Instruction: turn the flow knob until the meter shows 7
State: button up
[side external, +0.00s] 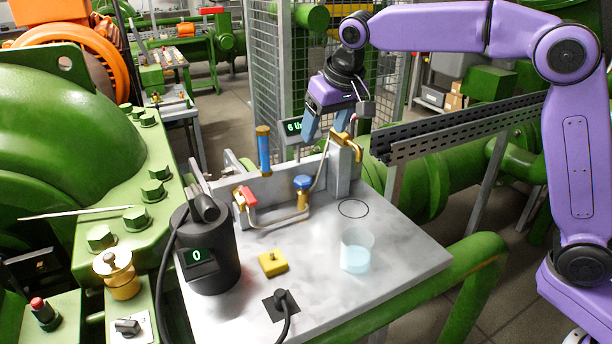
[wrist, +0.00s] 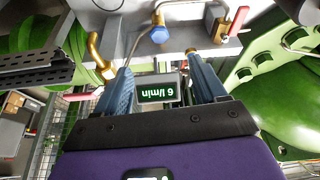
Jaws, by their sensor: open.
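A blue knob (side external: 303,182) sits on the pipe run at the back of the grey bench; it also shows in the wrist view (wrist: 159,34). I take it for the flow knob. The meter (side external: 293,127) is a small box with a green display behind the bench. In the wrist view the meter (wrist: 158,90) appears upside down and reads 6 l/min. My gripper (side external: 327,128) is above the back of the bench, beside the meter and higher than the knob. In the wrist view my gripper (wrist: 159,68) points towards the knob.
A red handle (side external: 246,196) is left of the knob; a brass tap (side external: 347,143) is right. A blue-and-brass column (side external: 264,152) stands behind. A black canister (side external: 211,255) reading 0, a yellow button box (side external: 272,263) and a clear beaker (side external: 357,254) stand in front.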

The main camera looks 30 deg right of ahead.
aim_at(305, 180)
jog(key=x, duration=1.7)
jog(key=shift+w+d, duration=0.15)
jog(key=shift+w, duration=0.35)
jog(key=c, duration=1.1)
